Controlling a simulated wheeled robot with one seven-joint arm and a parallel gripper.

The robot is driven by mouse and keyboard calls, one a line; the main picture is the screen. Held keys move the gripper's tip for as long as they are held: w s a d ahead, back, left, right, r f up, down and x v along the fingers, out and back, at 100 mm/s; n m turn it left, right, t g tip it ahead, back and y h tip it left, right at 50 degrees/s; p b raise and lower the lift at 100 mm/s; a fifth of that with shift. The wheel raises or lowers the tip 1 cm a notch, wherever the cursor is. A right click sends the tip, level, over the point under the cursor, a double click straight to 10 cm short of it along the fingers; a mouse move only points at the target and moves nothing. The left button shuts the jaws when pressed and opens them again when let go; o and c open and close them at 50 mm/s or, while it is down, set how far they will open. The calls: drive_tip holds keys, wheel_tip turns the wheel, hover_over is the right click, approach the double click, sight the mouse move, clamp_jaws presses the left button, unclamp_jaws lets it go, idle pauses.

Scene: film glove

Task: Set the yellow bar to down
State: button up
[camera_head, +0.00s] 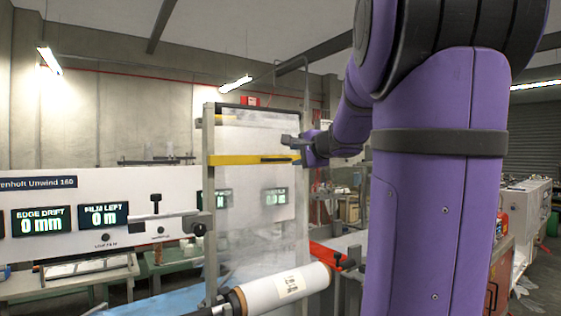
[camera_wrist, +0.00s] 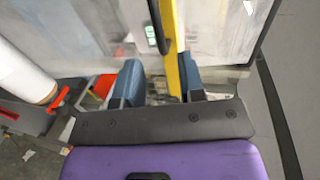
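The yellow bar (camera_head: 235,160) lies level across the upper part of a frame that holds a clear film panel (camera_head: 255,205). My gripper (camera_head: 290,149) is at the right end of the bar in the head view, with its fingers pointing left. In the wrist view the yellow bar (camera_wrist: 171,40) runs up the picture between the two blue fingertips of my gripper (camera_wrist: 160,70), closer to the right finger. The fingers are apart with a gap on the left side of the bar. I cannot tell whether the right finger touches it.
A white film roll (camera_head: 280,289) and a red-handled bar (camera_head: 332,257) are below the frame. A white panel with displays (camera_head: 97,216) stands at left. A metal arm with a black knob (camera_head: 156,210) sticks out from it. The wrist view also shows the roll (camera_wrist: 25,75).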

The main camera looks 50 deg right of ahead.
sight(285, 160)
drive_tip(key=x, duration=0.7)
drive_tip(key=shift+w+f, duration=0.15)
drive_tip(key=shift+w, duration=0.2)
drive_tip(key=shift+f, duration=0.1)
clamp_jaws()
